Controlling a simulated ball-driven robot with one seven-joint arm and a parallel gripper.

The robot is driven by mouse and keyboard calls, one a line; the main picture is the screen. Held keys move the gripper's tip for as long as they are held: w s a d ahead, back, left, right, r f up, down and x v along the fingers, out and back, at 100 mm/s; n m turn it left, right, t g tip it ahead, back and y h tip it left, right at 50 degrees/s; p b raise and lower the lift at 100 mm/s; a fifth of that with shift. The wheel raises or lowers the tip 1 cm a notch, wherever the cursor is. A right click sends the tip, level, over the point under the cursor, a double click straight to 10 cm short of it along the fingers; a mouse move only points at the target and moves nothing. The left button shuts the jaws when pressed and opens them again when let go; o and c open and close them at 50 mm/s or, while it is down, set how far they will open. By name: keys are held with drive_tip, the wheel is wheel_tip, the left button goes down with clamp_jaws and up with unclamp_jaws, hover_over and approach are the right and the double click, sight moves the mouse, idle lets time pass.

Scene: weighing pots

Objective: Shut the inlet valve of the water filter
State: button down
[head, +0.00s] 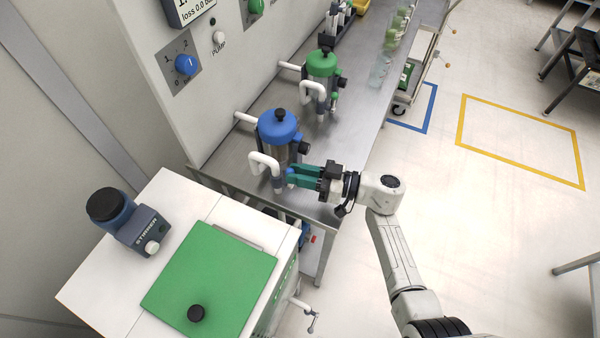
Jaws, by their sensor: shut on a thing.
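The blue-lidded filter (279,126) stands upright on the steel bench, with a grey body and a black knob on its lid. A white pipe (262,160) bends down at its front left. My gripper (292,175) reaches in from the right with its green fingers low beside this filter. It is shut on a small blue valve handle (291,169) near the lower end of the pipe. The fingers hide most of the handle, so its exact angle cannot be told.
A green-lidded filter (322,64) with its own white pipe stands farther back on the steel bench (352,125). The wall panel carries a blue dial (186,65). A white cabinet with a green lid (215,270) and a stirrer (125,220) stands in front. Open floor lies right.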

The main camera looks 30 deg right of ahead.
drive_tip(key=shift+s, duration=0.1)
drive_tip(key=shift+s+a+f+n+t+h+b, duration=0.15)
drive_tip(key=shift+s+a+f+n+h, duration=0.6)
drive_tip(key=shift+n, duration=1.9)
drive_tip(key=shift+s+a+f+n+t+h+b, duration=0.15)
drive_tip(key=shift+s+a+f+n+h, duration=0.6)
drive_tip(key=shift+n, duration=1.85)
drive_tip(key=shift+s+a+f+n+h+b, duration=0.4)
drive_tip(key=shift+a+f+n, duration=0.65)
drive_tip(key=shift+n, duration=1.6)
drive_tip(key=shift+w+d+f, duration=0.15)
drive_tip(key=c, duration=1)
unclamp_jaws()
drive_tip(key=shift+o, duration=0.2)
drive_tip(key=v, duration=1)
drive_tip(key=shift+s+d+r+b, duration=0.2)
drive_tip(key=shift+s+r+b, duration=0.05)
drive_tip(key=shift+s+b, duration=0.05)
